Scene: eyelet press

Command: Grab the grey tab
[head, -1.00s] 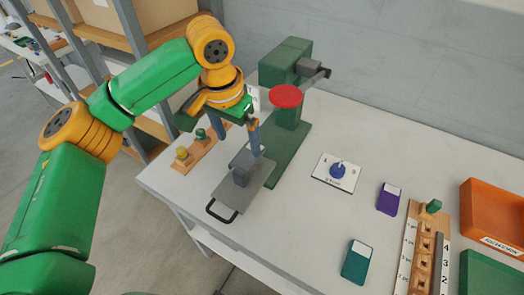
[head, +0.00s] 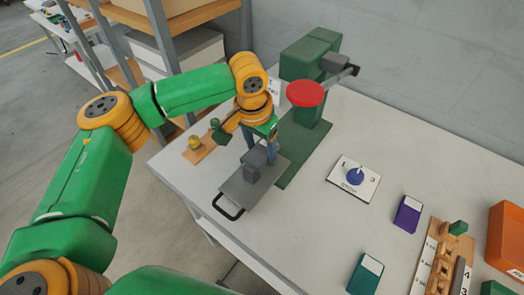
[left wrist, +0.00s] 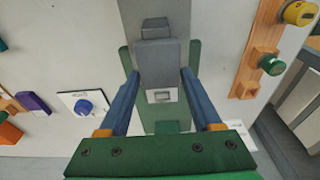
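The grey tab (head: 254,167) is an upright block on a flat grey plate (head: 241,190) in front of the green press. In the left wrist view the tab (left wrist: 159,62) sits centred between two blue fingers. My left gripper (head: 260,145) is open and points down at the tab from above. In the left wrist view my left gripper (left wrist: 161,76) has its fingertips on either side of the tab, with a narrow gap visible at each side. Contact cannot be made out. My right gripper is out of view.
The green press with a red disc (head: 305,93) stands close behind the gripper. A wooden strip with a yellow knob (head: 194,142) and a green knob lies to the left. A dial card (head: 342,185) and purple block (head: 407,214) lie to the right. A black handle (head: 229,207) faces the table edge.

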